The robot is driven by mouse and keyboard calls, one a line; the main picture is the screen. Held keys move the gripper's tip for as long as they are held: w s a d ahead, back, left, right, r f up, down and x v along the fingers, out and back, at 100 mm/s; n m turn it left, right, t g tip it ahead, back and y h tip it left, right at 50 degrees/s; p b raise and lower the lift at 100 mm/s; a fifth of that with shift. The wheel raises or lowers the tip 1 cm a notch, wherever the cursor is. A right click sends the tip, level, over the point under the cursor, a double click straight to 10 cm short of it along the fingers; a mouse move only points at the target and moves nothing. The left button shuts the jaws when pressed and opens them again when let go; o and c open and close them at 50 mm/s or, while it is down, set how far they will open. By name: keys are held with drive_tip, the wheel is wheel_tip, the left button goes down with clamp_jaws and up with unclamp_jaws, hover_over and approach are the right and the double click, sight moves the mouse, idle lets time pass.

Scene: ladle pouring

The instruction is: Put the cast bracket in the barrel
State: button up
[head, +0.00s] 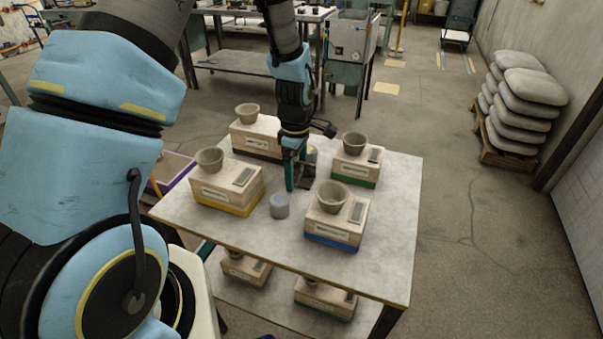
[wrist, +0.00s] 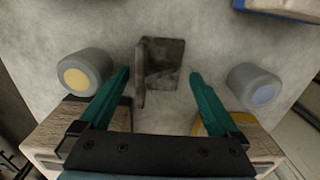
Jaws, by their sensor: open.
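The cast bracket (wrist: 163,62) is a dark, rough L-shaped metal piece on the grey table, with one flange standing up. My gripper (wrist: 160,82) is open, its two teal fingers pointing down with the bracket between and just beyond their tips; I cannot tell if they touch it. In the head view my gripper (head: 297,180) is low over the middle of the table and partly hides the bracket. I cannot make out a barrel with certainty in either view.
A grey cylinder with a blue top (head: 279,206) and one with a yellow top (wrist: 84,75) flank the gripper. Boxes with clay cups (head: 226,190), (head: 337,215), (head: 356,160), (head: 256,135) surround it. The table's (head: 385,240) right side is clear.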

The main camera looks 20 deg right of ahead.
clamp_jaws()
idle(0.7)
